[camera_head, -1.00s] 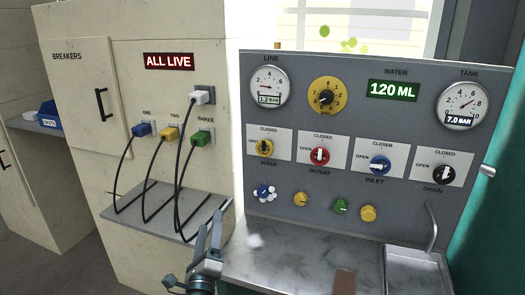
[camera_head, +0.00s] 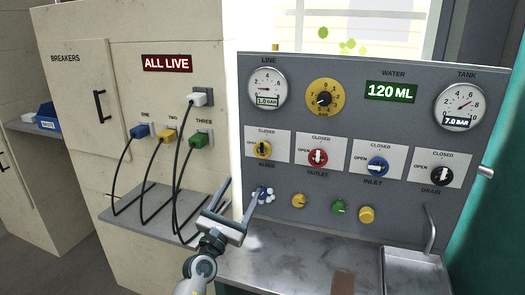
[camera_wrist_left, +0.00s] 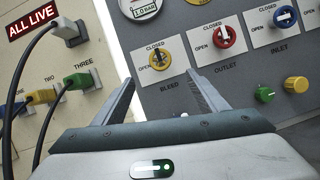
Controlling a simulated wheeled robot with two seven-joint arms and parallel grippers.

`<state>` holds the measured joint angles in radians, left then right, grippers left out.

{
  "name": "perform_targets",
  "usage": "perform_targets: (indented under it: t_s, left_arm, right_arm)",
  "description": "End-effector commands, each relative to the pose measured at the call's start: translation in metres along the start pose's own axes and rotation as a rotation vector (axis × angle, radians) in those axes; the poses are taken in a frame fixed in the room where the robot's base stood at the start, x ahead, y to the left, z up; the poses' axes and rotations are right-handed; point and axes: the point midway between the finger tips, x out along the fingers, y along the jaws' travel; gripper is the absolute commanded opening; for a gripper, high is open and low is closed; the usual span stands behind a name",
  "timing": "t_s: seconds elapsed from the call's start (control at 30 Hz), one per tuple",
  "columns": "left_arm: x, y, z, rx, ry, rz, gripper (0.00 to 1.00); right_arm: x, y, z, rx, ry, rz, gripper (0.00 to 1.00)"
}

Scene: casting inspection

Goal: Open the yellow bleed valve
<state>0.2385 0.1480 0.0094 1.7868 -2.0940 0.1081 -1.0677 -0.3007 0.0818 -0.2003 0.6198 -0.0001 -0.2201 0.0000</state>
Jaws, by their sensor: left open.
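The yellow bleed valve (camera_head: 262,149) is a round knob on a white plate on the grey panel, with CLOSED above it and OPEN at its left. It also shows in the left wrist view (camera_wrist_left: 159,59), beyond and between my fingers; its exact setting is hard to read. My left gripper (camera_head: 239,194) is open and empty, below and left of the valve and apart from it. In the wrist view the fingers (camera_wrist_left: 162,82) point up toward the valve plate. The line gauge (camera_head: 267,88) above the valve reads 1.0 bar. My right gripper is not in view.
To the right are the red outlet valve (camera_head: 317,157), blue inlet valve (camera_head: 377,167) and black drain valve (camera_head: 442,175). A blue-and-white knob (camera_head: 264,195) sits close to my left fingers. Cabled plugs (camera_head: 140,131) and a shelf (camera_head: 150,214) stand at the left.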

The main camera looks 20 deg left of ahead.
Motion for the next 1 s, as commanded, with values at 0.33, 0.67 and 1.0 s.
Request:
perform_targets:
  t_s: [0.33, 0.67, 1.0]
  left_arm:
    - [0.027, 0.001, 0.002, 0.0, -0.002, 0.001, 0.66]
    - [0.084, 0.001, 0.002, 0.0, -0.002, 0.0, 0.66]
    - [0.14, 0.001, 0.002, 0.0, -0.001, 0.0, 0.66]
  right_arm:
    - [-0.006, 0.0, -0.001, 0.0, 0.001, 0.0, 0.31]
    - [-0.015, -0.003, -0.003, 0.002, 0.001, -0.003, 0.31]
    - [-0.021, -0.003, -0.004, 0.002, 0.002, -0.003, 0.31]
